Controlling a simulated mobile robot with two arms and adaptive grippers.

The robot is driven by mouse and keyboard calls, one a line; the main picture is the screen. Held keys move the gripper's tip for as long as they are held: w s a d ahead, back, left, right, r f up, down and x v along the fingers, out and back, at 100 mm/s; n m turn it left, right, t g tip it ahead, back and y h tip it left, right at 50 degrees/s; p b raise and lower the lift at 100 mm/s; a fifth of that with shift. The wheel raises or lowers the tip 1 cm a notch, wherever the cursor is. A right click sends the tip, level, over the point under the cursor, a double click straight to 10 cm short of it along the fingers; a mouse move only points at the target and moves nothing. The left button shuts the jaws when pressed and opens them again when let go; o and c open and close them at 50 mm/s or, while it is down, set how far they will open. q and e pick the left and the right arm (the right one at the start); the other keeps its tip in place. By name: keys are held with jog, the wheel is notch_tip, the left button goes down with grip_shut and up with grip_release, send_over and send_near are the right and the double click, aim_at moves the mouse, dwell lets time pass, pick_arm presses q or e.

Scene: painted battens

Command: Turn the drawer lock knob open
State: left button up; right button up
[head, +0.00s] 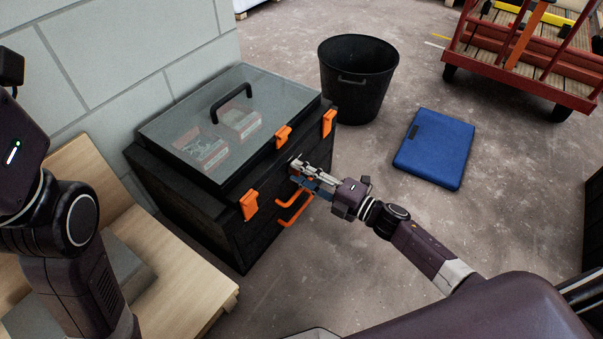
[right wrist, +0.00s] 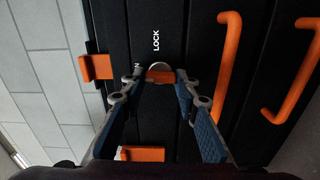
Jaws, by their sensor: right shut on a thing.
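The black tool chest (head: 185,195) stands against the wall in the head view. The drawer lock knob (right wrist: 160,76) is a small orange grip on a pale round base on the chest's black front. My right gripper (head: 297,168) is at the chest front. In the right wrist view, its fingertips (right wrist: 160,80) are shut on the knob from both sides. The word LOCK (right wrist: 156,40) is printed beside the knob; a second label (right wrist: 138,67) is mostly hidden by a finger. My left arm shows at the left, but its gripper is out of view.
Orange drawer handles (head: 294,208) and latches (head: 249,205) are close around my right gripper. The chest's clear lid (head: 185,110) is closed. A wooden piece (head: 190,285) lies in front left. A black bin (head: 352,95), a blue case (head: 433,150) and a red cart (head: 530,75) stand beyond.

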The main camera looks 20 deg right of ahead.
jog(key=shift+n, duration=0.4)
jog(key=o, duration=1.1)
jog(key=shift+o, duration=0.2)
jog(key=v, duration=1.2)
